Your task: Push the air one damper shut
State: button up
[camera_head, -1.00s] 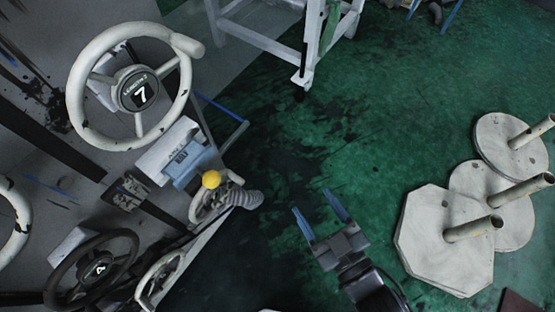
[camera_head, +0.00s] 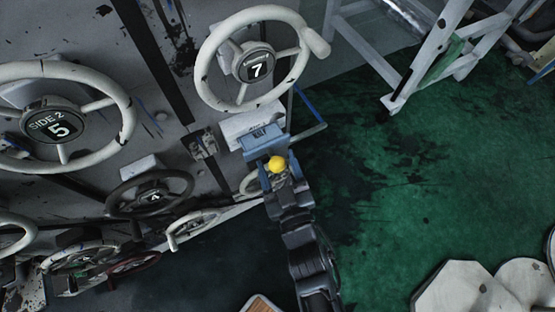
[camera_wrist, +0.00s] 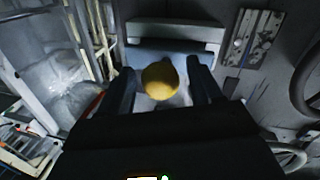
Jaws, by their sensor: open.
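A yellow ball knob (camera_head: 277,163) sits below a blue box on the wall panel; it may belong to the damper, but I cannot read a label that says so. My gripper (camera_head: 279,176) is at the knob, with its fingers open. In the wrist view the yellow knob (camera_wrist: 160,80) appears between the two spread fingers of my gripper (camera_wrist: 162,84). I cannot tell whether either finger touches it. The lever under the knob is mostly hidden by my gripper.
A blue box (camera_head: 265,139) with a pale label plate is just above the knob. A white handwheel marked 7 (camera_head: 242,88) is above that. Several other handwheels fill the left. Open green floor (camera_head: 400,190) lies right, with pale weighted stands (camera_head: 462,290) at the lower right.

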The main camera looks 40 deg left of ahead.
jog(key=shift+w+a, duration=0.2)
jog(key=shift+a, duration=0.15)
jog(key=shift+c, duration=0.2)
grip_shut()
